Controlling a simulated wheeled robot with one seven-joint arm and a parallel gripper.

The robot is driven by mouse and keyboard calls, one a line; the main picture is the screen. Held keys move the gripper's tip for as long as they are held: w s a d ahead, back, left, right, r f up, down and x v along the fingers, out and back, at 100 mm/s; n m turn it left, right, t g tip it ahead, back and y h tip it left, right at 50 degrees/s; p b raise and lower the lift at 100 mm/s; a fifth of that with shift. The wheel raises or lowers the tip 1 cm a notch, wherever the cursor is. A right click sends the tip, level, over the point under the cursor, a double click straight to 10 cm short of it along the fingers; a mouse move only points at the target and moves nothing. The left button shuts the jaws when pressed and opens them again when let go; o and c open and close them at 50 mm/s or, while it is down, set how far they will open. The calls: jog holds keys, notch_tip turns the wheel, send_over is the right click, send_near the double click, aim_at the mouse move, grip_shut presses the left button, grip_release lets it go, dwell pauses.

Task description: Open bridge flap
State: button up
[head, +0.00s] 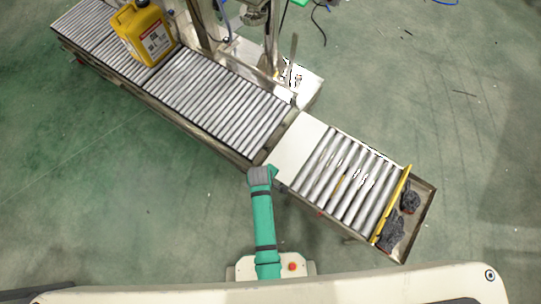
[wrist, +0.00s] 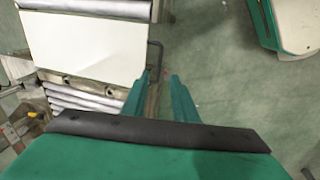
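The bridge flap appears to be the plain cream plate (head: 298,143) between the two roller sections in the head view. It looks flat, level with the rollers. It also shows in the wrist view as a pale plate (wrist: 85,45) at the upper left. A dark bent handle (wrist: 158,45) sticks out at its right edge. My gripper (head: 273,170) is at the plate's lower-left edge in the head view. In the wrist view my gripper's two green fingers (wrist: 160,76) are apart, just below the handle. I cannot tell whether they touch it.
The long roller conveyor (head: 215,98) runs to the upper left, carrying a yellow canister (head: 145,34). The short roller section (head: 345,180) ends at a yellow bar (head: 393,205) and a tray with dark lumps (head: 391,232). A metal machine stand (head: 296,85) stands behind. Green floor in front is clear.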

jog(key=x, duration=1.1)
jog(key=shift+w+d+r, duration=0.1)
grip_shut()
dwell(1.4)
